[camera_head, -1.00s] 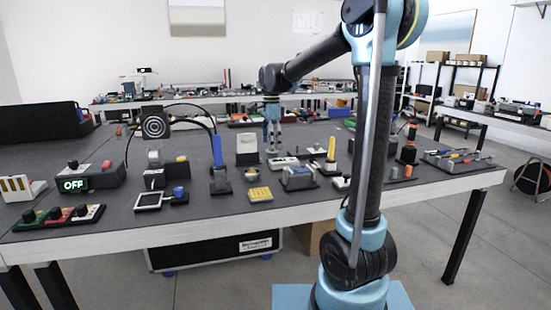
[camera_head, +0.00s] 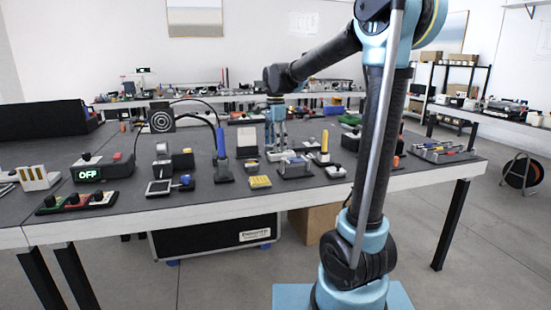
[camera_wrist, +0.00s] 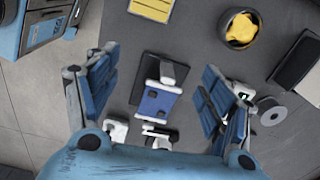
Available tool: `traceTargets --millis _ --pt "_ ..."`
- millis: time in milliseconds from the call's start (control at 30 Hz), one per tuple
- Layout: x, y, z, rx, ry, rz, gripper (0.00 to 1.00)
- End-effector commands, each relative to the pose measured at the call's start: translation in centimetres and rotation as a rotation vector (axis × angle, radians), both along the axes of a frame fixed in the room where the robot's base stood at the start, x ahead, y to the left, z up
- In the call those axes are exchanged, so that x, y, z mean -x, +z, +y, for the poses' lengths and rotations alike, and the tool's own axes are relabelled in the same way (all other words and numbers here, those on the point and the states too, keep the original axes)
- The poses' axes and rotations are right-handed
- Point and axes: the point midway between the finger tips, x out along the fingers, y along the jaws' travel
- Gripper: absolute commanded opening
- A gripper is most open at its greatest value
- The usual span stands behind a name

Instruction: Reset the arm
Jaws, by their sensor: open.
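My gripper (camera_head: 275,140) hangs at the end of my raised arm, fingers pointing down over the dark worktable (camera_head: 225,195). In the wrist view my gripper (camera_wrist: 155,90) has its two blue-padded fingers spread wide apart with nothing held. Between them, lower down, a blue and grey device (camera_wrist: 158,101) sits on a dark base on the table. It seems to be the device (camera_head: 294,168) close to the gripper in the head view. The fingers look apart from it, but the exact height above it is hard to tell.
A yellow block (camera_head: 260,182), a blue upright post (camera_head: 221,145), a box reading OFF (camera_head: 100,170) and a button strip (camera_head: 76,202) stand along the table. Open floor shows at right, with a cable reel (camera_head: 522,172).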

Motion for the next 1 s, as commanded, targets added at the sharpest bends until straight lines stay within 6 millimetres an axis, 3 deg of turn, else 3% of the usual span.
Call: traceTargets --millis 267,467,767,1000 --pt "3.2 -0.2 -3.4 -0.003 0.123 -0.020 0.75" --pt "7.5 -1.2 -7.2 0.000 0.284 -0.046 0.75" --pt "14.4 -4.1 -12.1 0.017 0.546 -0.088 0.75" --pt "19.7 -7.5 -15.1 0.043 0.755 -0.118 0.75"
